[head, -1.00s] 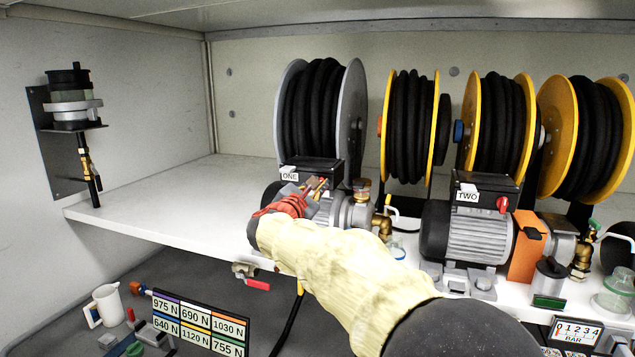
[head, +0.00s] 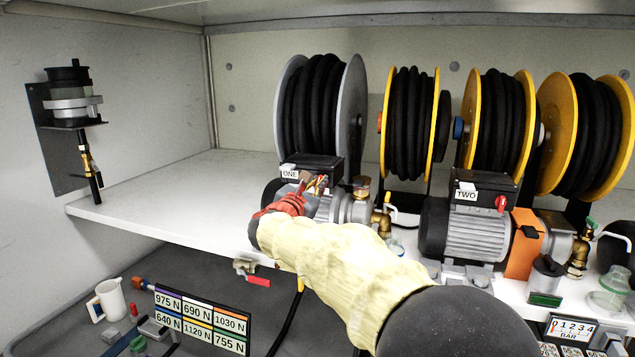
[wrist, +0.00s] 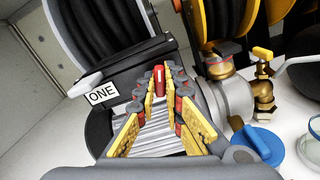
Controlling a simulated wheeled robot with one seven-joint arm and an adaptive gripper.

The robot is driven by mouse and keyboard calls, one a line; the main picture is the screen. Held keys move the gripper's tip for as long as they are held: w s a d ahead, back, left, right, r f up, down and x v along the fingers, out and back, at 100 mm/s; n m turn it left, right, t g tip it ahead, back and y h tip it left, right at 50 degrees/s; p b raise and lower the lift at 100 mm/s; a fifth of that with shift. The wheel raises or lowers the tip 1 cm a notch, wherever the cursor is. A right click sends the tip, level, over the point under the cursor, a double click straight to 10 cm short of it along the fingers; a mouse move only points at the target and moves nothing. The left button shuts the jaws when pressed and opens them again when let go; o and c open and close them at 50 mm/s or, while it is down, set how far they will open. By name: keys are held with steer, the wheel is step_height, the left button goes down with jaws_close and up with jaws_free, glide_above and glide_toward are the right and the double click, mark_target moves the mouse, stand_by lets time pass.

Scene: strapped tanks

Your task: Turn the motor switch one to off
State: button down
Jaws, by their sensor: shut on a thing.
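Motor one, with the white label ONE (wrist: 102,93), stands on the white shelf. In the head view its label (head: 289,172) shows and my gripper and arm cover much of the motor. The small red motor switch (wrist: 158,80) on its black box sits between my fingertips in the wrist view. My gripper (wrist: 163,86), with yellow pads and red joints, is shut on this switch. In the head view my gripper (head: 317,184) is at the front of motor one and hides the switch. The exact angle of the switch is hard to tell.
Motor two (head: 478,235), with its own red switch (head: 501,204), stands to the right. Brass valves (wrist: 263,92) and a blue cap (wrist: 258,145) are right of my gripper. Hose reels (head: 320,110) stand behind. A red-handled valve (head: 258,281) hangs below the shelf edge.

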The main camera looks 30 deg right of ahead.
steer(key=shift+f, duration=0.15)
steer(key=shift+n+p, duration=0.6)
steer(key=shift+n, duration=0.9)
steer(key=c, duration=1.8)
jaws_free()
steer(key=b+v, duration=0.1)
steer(key=v, duration=0.7)
steer(key=shift+b, duration=0.4)
